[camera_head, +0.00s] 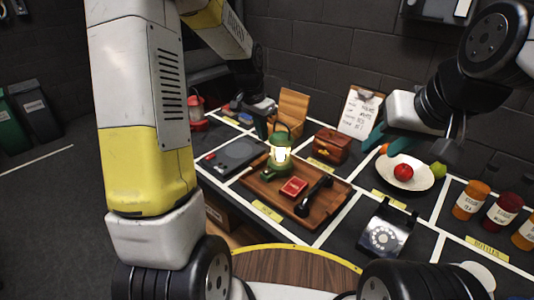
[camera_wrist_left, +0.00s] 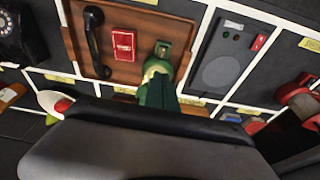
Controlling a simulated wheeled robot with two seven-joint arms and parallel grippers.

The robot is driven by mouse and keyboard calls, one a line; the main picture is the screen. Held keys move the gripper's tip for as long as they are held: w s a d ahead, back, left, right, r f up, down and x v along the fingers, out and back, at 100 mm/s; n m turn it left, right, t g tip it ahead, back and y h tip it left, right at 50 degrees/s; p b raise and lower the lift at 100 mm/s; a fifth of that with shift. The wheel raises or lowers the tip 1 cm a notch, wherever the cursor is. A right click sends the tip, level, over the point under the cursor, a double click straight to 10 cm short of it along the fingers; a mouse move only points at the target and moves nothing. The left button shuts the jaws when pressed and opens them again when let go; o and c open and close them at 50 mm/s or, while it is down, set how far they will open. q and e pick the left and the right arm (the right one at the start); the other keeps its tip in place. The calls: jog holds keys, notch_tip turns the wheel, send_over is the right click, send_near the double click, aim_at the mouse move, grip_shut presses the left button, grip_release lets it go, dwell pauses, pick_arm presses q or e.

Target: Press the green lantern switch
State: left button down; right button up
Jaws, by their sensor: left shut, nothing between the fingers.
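The green lantern (camera_head: 281,153) stands on a brown wooden tray (camera_head: 327,217) in the head view, its lamp glowing pale. My left gripper (camera_head: 262,130) is shut and empty, pointing down just behind and left of the lantern's top. Its dark green fingers (camera_wrist_left: 160,92) overlap the lantern in the wrist view, so contact cannot be told. My right gripper (camera_head: 392,143) seems open and empty, above the table left of the fruit plate.
A dark panel (camera_head: 235,155) is to the left, a wooden chest (camera_head: 332,146) behind. A black telephone (camera_head: 388,230), fruit plate (camera_head: 421,178) and jars (camera_head: 470,200) stand right.

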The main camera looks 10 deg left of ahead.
pick_arm(q)
jog(key=shift+f, duration=0.15)
send_near(267, 173)
jog(key=x, duration=0.2)
jog(key=w+x, duration=0.1)
jog(key=x, duration=0.2)
jog(key=shift+d, duration=0.2)
jog(key=shift+f, duration=0.65)
jog(key=shift+s+a+f, duration=0.2)
jog(key=shift+s+f, duration=0.1)
jog(key=shift+f, duration=0.25)
jog(key=shift+r, duration=0.1)
jog(key=shift+w, duration=0.1)
jog(key=shift+w+d+r, duration=0.25)
jog(key=shift+w+d, duration=0.2)
jog(key=shift+w, duration=0.15)
